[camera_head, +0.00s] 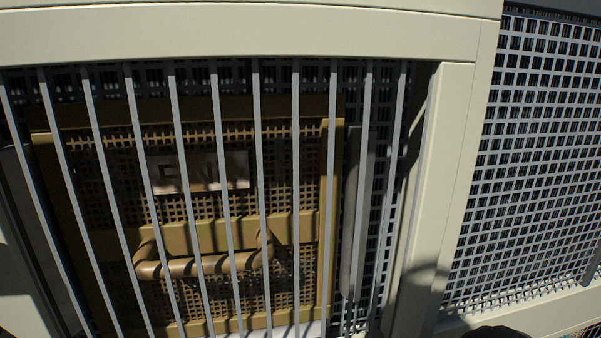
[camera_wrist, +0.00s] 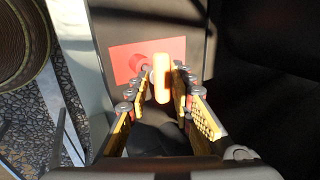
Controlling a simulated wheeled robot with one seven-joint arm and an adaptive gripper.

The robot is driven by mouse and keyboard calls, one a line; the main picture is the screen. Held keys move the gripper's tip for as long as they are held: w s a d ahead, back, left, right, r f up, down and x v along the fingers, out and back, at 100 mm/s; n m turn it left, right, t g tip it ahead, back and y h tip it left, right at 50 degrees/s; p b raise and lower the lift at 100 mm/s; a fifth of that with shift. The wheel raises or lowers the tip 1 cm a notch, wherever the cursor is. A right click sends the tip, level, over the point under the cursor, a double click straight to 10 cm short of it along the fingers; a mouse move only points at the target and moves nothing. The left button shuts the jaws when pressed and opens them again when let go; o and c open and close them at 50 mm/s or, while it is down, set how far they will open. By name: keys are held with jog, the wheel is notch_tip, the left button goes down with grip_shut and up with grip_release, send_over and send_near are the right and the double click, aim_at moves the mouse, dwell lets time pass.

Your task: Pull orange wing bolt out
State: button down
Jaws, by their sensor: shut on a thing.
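In the wrist view, the orange wing bolt (camera_wrist: 161,78) sits between the two fingers of my gripper (camera_wrist: 160,85). My gripper is shut on it, with a finger on each side. How far the bolt is seated in the plate cannot be told. The head view shows neither the bolt nor my gripper.
The head view shows a cream frame (camera_head: 454,170) with grey vertical bars before a brown perforated panel with a handle (camera_head: 205,265). A grey mesh (camera_head: 535,150) is at the right. In the wrist view, gravel (camera_wrist: 40,115) lies at the left.

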jog(key=shift+w+r+p, duration=0.25)
jog(key=shift+r+p, duration=0.05)
jog(key=shift+r, duration=0.2)
jog(key=shift+w+r+p, duration=0.2)
jog(key=shift+r+p, duration=0.05)
jog(key=shift+r, duration=0.25)
jog(key=shift+s+r+p, duration=0.1)
jog(key=shift+p, duration=0.25)
jog(key=shift+r, duration=0.1)
